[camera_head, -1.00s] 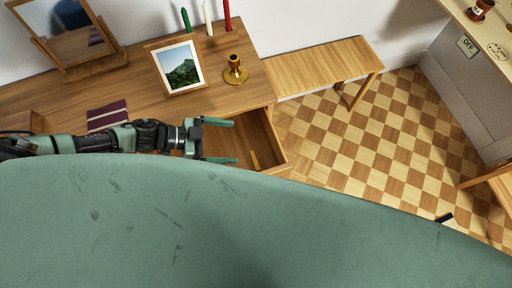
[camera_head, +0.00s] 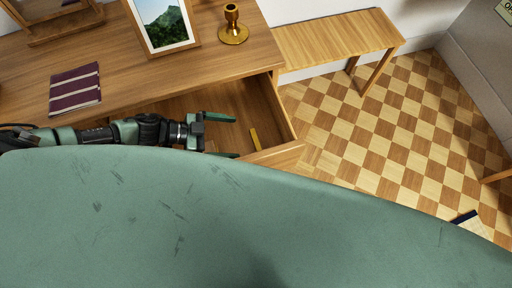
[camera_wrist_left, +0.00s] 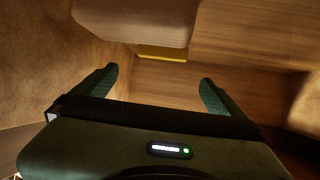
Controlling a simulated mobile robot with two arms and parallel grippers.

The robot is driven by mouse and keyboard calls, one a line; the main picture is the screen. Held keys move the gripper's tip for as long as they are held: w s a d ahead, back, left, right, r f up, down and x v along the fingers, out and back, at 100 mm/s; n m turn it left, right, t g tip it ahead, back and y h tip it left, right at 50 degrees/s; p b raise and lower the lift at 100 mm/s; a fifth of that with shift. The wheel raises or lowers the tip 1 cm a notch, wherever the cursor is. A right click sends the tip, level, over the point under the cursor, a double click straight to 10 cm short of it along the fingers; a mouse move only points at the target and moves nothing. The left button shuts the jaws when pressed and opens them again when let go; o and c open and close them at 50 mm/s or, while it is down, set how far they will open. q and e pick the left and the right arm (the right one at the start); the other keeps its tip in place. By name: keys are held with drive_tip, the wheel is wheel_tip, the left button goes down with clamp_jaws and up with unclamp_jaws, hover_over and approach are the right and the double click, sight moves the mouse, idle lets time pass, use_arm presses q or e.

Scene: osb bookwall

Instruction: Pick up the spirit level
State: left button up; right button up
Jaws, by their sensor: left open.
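The spirit level appears as a narrow yellow bar (camera_head: 254,139) lying in the open desk drawer (camera_head: 284,118), near its right end. In the left wrist view the yellow bar (camera_wrist_left: 162,56) shows beyond the fingertips, partly covered by a pale wooden block-like part above it. My left gripper (camera_head: 235,137) is open and empty, over the drawer just left of the bar, with its fingers pointing toward it. In the left wrist view my left gripper (camera_wrist_left: 160,76) has both fingers apart with nothing between them. My right gripper is not in view.
On the desk (camera_head: 135,72) stand a brass candlestick (camera_head: 233,28), a framed picture (camera_head: 163,28) and a mirror. A wooden bench (camera_head: 335,40) stands to the right. The checkered floor (camera_head: 375,135) is mostly clear.

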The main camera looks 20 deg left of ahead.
sight(254, 140)
use_arm(q)
drive_tip(key=shift+f, duration=0.55)
drive_tip(key=x, duration=0.7)
drive_tip(key=shift+w+d+f, duration=0.15)
drive_tip(key=shift+d, duration=0.15)
drive_tip(key=c, duration=1.3)
drive_tip(key=shift+c, duration=0.2)
